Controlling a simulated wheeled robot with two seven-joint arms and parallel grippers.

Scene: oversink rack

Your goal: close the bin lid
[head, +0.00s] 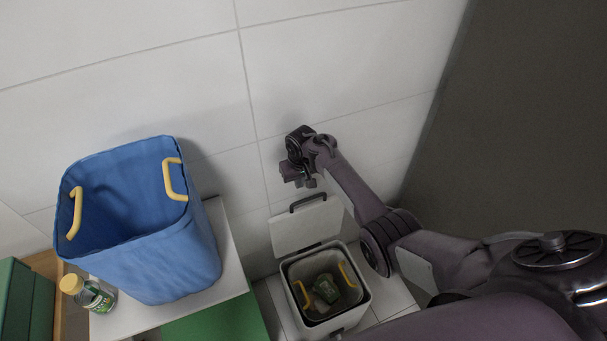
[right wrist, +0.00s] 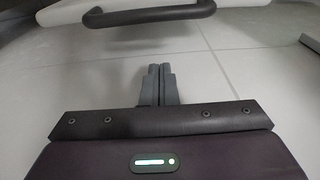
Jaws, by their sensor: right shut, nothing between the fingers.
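The white bin (head: 345,317) stands on the floor by the tiled wall, with yellow handles and a green-marked item inside. Its white lid (head: 305,227) stands open, raised at the back against the wall side, with a dark handle (head: 308,202) on its upper edge. My right gripper (head: 299,183) is just above the lid's handle in the head view. In the right wrist view its fingers (right wrist: 157,85) are shut and empty, and the dark handle (right wrist: 150,15) shows beyond them, apart from them. My left gripper is not in view.
A blue basket (head: 165,240) with yellow handles stands on a white surface (head: 232,262) at the left, beside a bottle with a yellow cap (head: 88,294). Green boxes (head: 22,300) are at the far left. A dark grey panel (head: 510,120) borders the right.

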